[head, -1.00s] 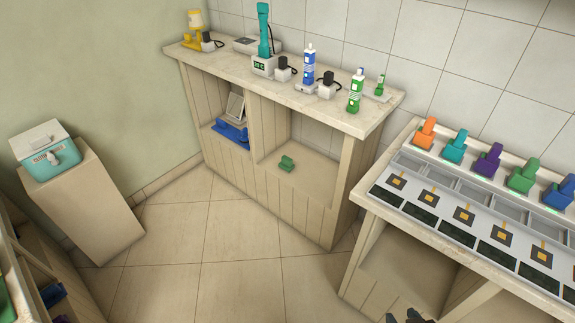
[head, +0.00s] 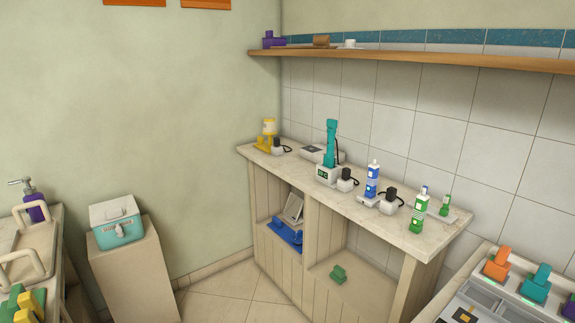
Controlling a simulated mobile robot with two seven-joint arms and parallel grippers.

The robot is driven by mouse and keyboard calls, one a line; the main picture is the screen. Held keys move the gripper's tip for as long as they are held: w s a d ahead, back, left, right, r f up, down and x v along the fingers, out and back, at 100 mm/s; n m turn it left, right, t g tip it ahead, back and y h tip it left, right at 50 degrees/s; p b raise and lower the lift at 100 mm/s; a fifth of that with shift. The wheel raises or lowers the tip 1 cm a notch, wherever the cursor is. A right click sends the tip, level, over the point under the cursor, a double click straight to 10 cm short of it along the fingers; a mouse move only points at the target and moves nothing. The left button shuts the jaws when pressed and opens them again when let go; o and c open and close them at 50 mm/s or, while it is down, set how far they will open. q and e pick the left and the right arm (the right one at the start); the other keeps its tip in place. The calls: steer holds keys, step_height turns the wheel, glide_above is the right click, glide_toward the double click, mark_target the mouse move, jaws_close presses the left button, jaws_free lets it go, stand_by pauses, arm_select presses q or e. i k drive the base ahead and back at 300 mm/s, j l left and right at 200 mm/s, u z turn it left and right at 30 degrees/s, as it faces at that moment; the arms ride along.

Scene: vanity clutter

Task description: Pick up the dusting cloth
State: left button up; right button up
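I cannot make out anything that is clearly a dusting cloth. Neither of my grippers is in the head view.
The cabinet top (head: 290,165) holds a yellow lamp-like item (head: 268,136), a teal device (head: 331,145) and several bottles and plugs. A wall shelf (head: 420,57) hangs above. A teal-white box (head: 117,221) stands on a pedestal (head: 140,272). Floor (head: 215,306) before the cabinet is clear.

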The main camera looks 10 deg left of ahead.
mark_target(338, 276)
steer(key=i+j+u, duration=0.3)
steer(key=i, duration=0.2)
steer(key=i+j, duration=0.15)
steer(key=i, duration=0.4)
steer(key=i+j, duration=0.2)
steer(key=i, duration=0.4)
steer(key=i+j+z, duration=0.2)
steer(key=i+z, duration=0.25)
steer(key=i+j+z, duration=0.2)
steer(key=z, duration=0.25)
steer(key=i+j+z, duration=0.2)
steer(key=j+z, duration=0.15)
steer(key=j, duration=0.15)
steer(key=i, duration=0.05)
